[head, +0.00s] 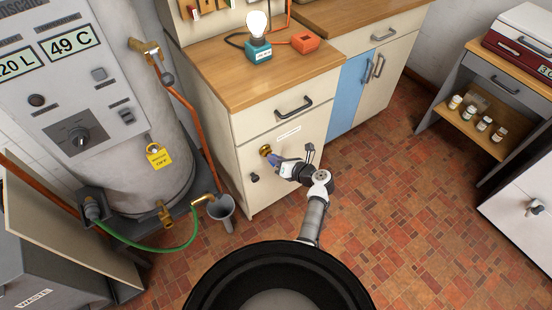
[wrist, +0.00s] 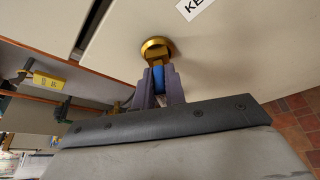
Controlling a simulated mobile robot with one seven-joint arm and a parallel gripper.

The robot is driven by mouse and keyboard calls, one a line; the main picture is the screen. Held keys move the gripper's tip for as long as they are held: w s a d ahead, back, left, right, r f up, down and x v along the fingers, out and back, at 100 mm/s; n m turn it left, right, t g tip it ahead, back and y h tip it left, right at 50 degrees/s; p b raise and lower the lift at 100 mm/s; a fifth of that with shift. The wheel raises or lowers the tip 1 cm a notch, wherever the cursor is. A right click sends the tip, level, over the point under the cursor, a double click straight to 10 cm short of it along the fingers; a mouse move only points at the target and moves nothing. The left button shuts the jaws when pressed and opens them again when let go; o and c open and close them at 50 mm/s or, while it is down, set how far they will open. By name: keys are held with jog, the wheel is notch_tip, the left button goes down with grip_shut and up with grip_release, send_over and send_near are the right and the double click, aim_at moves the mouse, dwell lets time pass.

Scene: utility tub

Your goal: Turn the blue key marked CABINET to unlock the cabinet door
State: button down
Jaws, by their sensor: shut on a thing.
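The cream cabinet door (head: 299,153) is closed, with a white label strip on it. A round brass lock (head: 265,150) sits near the door's left edge; it also shows in the wrist view (wrist: 156,46). My gripper (head: 274,159) is at the lock, and its purple-grey fingers are shut on the blue key (wrist: 158,78) in the wrist view. The key lies between the fingers right in front of the lock and appears to be in it. Any marking on the key is hidden.
A dark knob (head: 254,177) is below the lock. A drawer with a dark handle (head: 294,106) is above the door. A boiler (head: 110,110) with pipes, a green hose (head: 170,248) and a grey funnel cup (head: 222,209) stand to the left. The tiled floor (head: 400,200) to the right is clear.

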jog(key=m+y+p, duration=0.1)
jog(key=m, duration=0.1)
jog(key=m+y+p, duration=0.1)
jog(key=shift+w+m+g, duration=0.3)
jog(key=shift+m, duration=0.1)
jog(key=shift+f+m+y, duration=0.15)
jog(key=shift+m+y, duration=0.25)
jog(key=m, duration=0.1)
jog(key=m+y, duration=0.1)
jog(key=m, duration=0.1)
jog(key=shift+w+f, duration=0.1)
jog(key=shift+f, duration=0.15)
jog(key=c, duration=1.9)
grip_release()
jog(key=shift+m+y, duration=0.3)
jog(key=shift+m, duration=0.3)
jog(key=o, duration=0.5)
jog(key=shift+a, duration=0.1)
jog(key=shift+o, duration=0.2)
